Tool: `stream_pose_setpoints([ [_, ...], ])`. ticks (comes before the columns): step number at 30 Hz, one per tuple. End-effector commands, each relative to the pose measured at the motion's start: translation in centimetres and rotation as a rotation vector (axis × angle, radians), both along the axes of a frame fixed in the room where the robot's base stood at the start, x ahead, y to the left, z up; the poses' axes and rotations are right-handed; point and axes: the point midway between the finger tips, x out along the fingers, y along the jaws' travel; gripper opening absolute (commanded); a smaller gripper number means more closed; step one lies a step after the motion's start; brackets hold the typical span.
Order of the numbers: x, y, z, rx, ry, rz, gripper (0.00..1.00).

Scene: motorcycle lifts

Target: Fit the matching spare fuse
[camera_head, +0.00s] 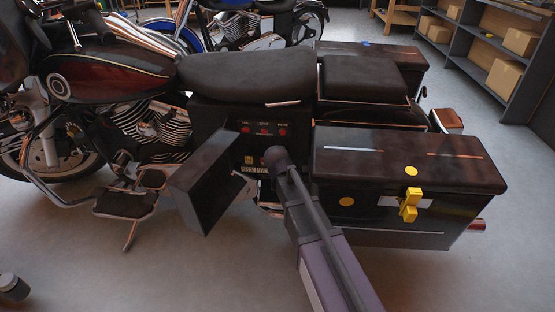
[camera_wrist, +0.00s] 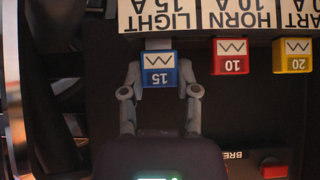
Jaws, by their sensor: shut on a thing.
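In the wrist view, my gripper (camera_wrist: 161,77) is shut on a blue fuse (camera_wrist: 158,70) marked 15, one finger on each side. The fuse is below the label "LIGHT 15 A" (camera_wrist: 160,16) and sits lower than its neighbours. A grey strip shows between it and the label; I cannot tell how far it is inserted. A red fuse (camera_wrist: 233,56) marked 10 is under "HORN 10 A" (camera_wrist: 238,14), and a yellow fuse (camera_wrist: 292,56) marked 20 is at the right. In the head view, my arm hides the gripper at the motorcycle's side panel (camera_head: 222,120).
A dark cover (camera_head: 207,182) stands open left of the fuse area. A black pannier (camera_head: 410,165) with yellow latch (camera_head: 410,204) is close on the right. A red button (camera_wrist: 274,168) is at the wrist view's lower right. Floor in front is mostly clear.

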Motion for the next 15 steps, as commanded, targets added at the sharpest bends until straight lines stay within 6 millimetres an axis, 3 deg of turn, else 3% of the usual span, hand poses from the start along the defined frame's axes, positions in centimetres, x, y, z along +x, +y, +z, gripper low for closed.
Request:
stream_pose_setpoints([
  [15, 0.07, -0.04, -0.55, 0.0, 0.0, 0.0, 0.18],
])
